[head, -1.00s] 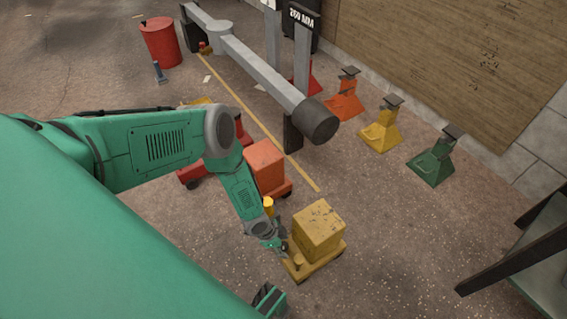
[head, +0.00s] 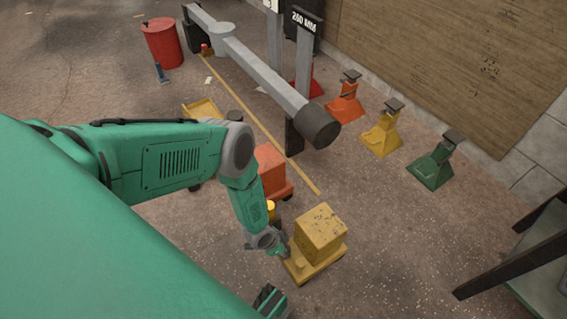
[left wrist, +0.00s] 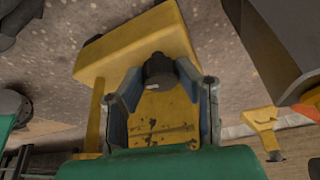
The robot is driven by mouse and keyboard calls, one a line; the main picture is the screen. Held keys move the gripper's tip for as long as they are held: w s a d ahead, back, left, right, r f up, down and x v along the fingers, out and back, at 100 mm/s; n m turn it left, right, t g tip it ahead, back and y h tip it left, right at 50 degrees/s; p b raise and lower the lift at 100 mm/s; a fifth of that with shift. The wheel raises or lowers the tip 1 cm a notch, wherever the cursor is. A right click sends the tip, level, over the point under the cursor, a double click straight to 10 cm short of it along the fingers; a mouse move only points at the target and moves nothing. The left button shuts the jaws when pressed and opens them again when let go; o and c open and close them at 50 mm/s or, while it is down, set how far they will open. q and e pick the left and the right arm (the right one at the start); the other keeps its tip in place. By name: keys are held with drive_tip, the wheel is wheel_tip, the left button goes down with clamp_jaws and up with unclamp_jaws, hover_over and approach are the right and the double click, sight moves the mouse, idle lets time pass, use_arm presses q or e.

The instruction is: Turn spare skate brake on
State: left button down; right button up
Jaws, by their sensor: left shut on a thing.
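A yellow skate (head: 326,263) carries a scuffed yellow block (head: 320,230) low in the middle of the head view. My left gripper (head: 284,249) is at the skate's left end, beside the block. In the left wrist view the gripper (left wrist: 161,88) has its two fingers on either side of a dark knob (left wrist: 160,69) and is shut on it. The skate's deck (left wrist: 130,42) and a scuffed yellow face (left wrist: 160,118) show around it. The knob is hidden in the head view. A dark, green-edged part (head: 270,299) at the bottom edge may be my right gripper; its jaw state is unclear.
An orange block (head: 272,168) on a skate stands just behind my left forearm. A grey beam (head: 265,70) crosses behind. Orange, yellow (head: 383,137) and green (head: 434,168) stands line the wall. A dark-framed table (head: 520,260) is at right. Floor right of the yellow skate is clear.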

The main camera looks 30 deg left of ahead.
use_arm(q)
drive_tip(key=shift+d+n+y, duration=0.3)
drive_tip(key=shift+n, duration=0.5)
drive_tip(key=shift+a+n, duration=0.1)
drive_tip(key=shift+n, duration=0.2)
drive_tip(key=shift+t, duration=0.3)
drive_tip(key=c, duration=1.2)
unclamp_jaws()
drive_tip(key=shift+a, duration=0.1)
drive_tip(key=shift+v, duration=5.95)
